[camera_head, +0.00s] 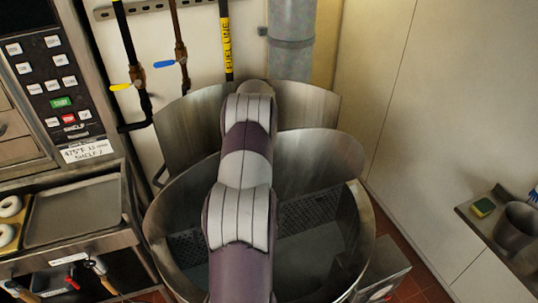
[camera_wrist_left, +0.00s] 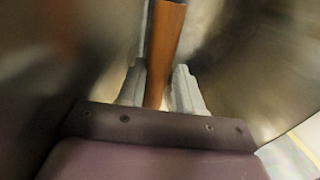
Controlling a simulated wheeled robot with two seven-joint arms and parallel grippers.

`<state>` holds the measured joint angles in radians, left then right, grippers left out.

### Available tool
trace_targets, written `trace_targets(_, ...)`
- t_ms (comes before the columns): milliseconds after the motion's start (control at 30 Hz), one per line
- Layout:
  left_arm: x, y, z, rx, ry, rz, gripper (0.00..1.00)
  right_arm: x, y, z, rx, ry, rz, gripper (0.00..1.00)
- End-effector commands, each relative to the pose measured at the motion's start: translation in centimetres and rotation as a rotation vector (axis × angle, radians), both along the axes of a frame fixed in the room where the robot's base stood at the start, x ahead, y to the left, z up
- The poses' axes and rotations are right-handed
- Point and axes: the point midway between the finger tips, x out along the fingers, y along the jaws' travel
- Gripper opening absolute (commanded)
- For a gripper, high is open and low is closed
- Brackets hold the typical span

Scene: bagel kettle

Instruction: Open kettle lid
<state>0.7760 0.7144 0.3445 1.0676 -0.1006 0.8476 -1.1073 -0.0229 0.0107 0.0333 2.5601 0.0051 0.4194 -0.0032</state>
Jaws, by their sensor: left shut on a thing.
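The large round steel kettle (camera_head: 363,225) stands in the middle of the head view, with its opening showing dark perforated panels and a pale interior. A curved steel lid panel (camera_head: 325,160) stands raised at its back. My left arm reaches over the kettle, and its gripper is hidden behind the arm there. In the left wrist view my left gripper (camera_wrist_left: 158,88) is shut on an orange-brown handle bar (camera_wrist_left: 166,35), which passes between the two grey fingers. Curved, blurred steel surfaces lie on both sides of it. My right gripper is not in view.
An oven control panel (camera_head: 55,75) and a tray (camera_head: 75,210) beside bagels (camera_head: 9,206) are at the left. Pipes with valves (camera_head: 136,76) run along the back wall. A side counter with a metal pot (camera_head: 517,228) and a sponge (camera_head: 482,207) is at the right.

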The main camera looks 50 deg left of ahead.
Motion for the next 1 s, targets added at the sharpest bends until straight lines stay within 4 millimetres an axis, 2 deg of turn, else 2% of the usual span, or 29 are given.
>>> trace_targets(33,0.07,0.78,-0.06,0.013,-0.006,-0.001,0.0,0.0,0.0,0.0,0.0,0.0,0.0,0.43)
trace_targets(200,0.1,1.55,-0.02,0.016,-0.006,-0.001,0.0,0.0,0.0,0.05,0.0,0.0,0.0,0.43)
trace_targets(567,0.11,1.66,-0.06,0.016,-0.006,-0.002,0.0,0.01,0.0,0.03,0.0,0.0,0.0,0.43)
trace_targets(600,0.11,1.66,-0.06,0.016,-0.006,-0.002,0.46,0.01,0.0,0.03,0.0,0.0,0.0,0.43)
trace_targets(633,0.11,1.64,-0.05,0.015,-0.006,-0.001,0.52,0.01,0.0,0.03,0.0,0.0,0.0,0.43)
trace_targets(1000,0.18,1.43,0.09,0.01,-0.006,-0.001,0.52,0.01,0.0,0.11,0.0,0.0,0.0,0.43)
